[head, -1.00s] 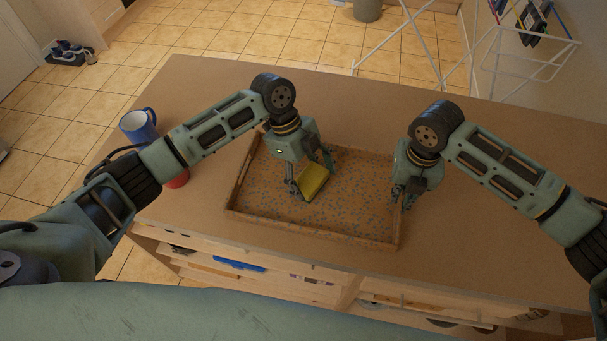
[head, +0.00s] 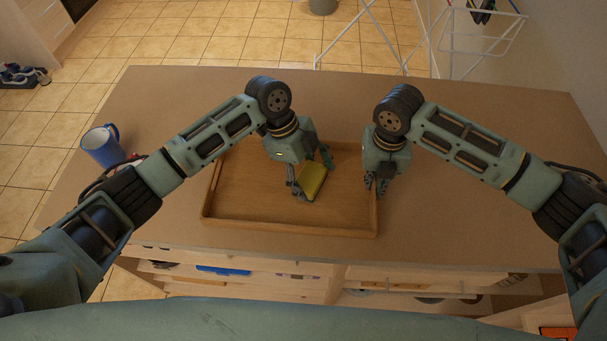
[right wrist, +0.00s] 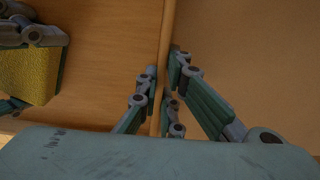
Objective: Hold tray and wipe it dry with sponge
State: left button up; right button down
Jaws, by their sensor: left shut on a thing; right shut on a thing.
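The wooden tray (head: 250,207) lies on the countertop, its inside plain brown with no spots visible. My left gripper (head: 309,184) is shut on the yellow sponge (head: 313,181), over the right half of the tray. Whether the sponge touches the tray floor is hard to tell. My right gripper (head: 375,184) is shut on the tray's right wall. In the right wrist view the fingers (right wrist: 160,95) straddle the tray's rim (right wrist: 167,45), and the sponge (right wrist: 30,75) shows at the left.
A blue mug (head: 101,146) stands on the left of the counter (head: 480,225), with a red item partly hidden behind my left arm. Open shelves are below the front edge. A white drying rack (head: 480,35) stands behind. The counter's right side is mostly clear.

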pick_arm(q)
jog(key=shift+s+d+f, duration=0.1)
jog(key=shift+s, duration=0.1)
pick_arm(e)
jog(key=shift+a+r, duration=0.15)
jog(key=shift+a, duration=0.05)
pick_arm(q)
jog(key=s+v, duration=0.1)
jog(key=v, duration=1)
jog(key=shift+s+a+r, duration=0.2)
jog(key=shift+a+r, duration=0.15)
jog(key=shift+r, duration=0.1)
pick_arm(e)
jog(key=shift+w+d, duration=0.1)
jog(key=shift+d, duration=0.05)
pick_arm(q)
notch_tip(320, 180, up, 10)
dwell(0.4)
pick_arm(e)
jog(key=c, duration=1.8)
grip_release()
jog(key=shift+c, duration=0.2)
